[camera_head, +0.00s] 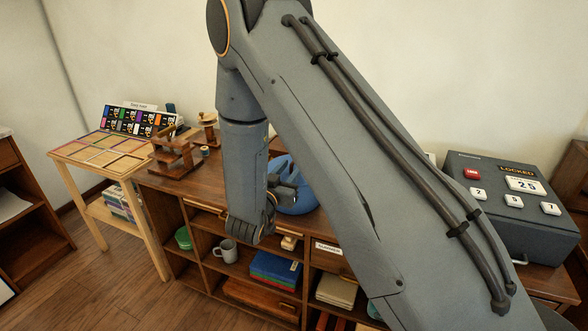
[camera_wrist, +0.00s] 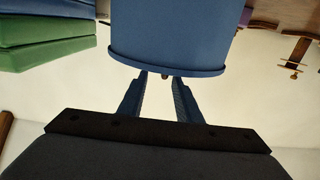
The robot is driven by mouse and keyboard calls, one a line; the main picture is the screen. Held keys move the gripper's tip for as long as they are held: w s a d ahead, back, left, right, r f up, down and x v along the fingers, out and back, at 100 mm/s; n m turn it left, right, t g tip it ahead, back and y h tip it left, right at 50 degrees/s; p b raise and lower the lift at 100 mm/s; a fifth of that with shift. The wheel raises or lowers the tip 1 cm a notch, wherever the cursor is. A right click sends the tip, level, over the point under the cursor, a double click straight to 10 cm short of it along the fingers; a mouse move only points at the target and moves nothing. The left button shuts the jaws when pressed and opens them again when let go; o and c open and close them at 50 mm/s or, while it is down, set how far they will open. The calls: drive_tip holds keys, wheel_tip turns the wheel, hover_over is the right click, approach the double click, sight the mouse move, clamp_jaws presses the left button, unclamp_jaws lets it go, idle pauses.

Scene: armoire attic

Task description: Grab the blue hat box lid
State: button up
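The round blue hat box (camera_wrist: 175,30) fills the top middle of the wrist view. Its blue lid (camera_wrist: 205,70) shows as a wider band with a curved rim, closed on the box. My gripper (camera_wrist: 162,76) is close to the lid, its two fingers apart with a clear gap. A small brown knob-like piece shows between the fingertips; I cannot tell if they touch it or the lid. In the head view, my gripper (camera_head: 283,194) is beside the blue round box (camera_head: 299,201) on the wooden cabinet top, and my arm hides part of it.
The cabinet (camera_head: 207,194) has open shelves with a grey mug (camera_head: 227,250) and blue folders (camera_head: 275,268). A wooden stand (camera_head: 173,158) is on its left top. A grey locked keypad box (camera_head: 510,208) stands right.

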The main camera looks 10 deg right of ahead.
sight(292, 163)
drive_tip(key=shift+w+a+f+p+x, duration=0.15)
drive_tip(key=shift+p+x, duration=0.2)
drive_tip(key=shift+x, duration=1.05)
drive_tip(key=shift+w+a+f+p+x, duration=0.15)
drive_tip(key=shift+p+x, duration=0.2)
drive_tip(key=shift+x, duration=1)
drive_tip(key=shift+s+r, duration=0.1)
drive_tip(key=shift+s, duration=0.05)
clamp_jaws()
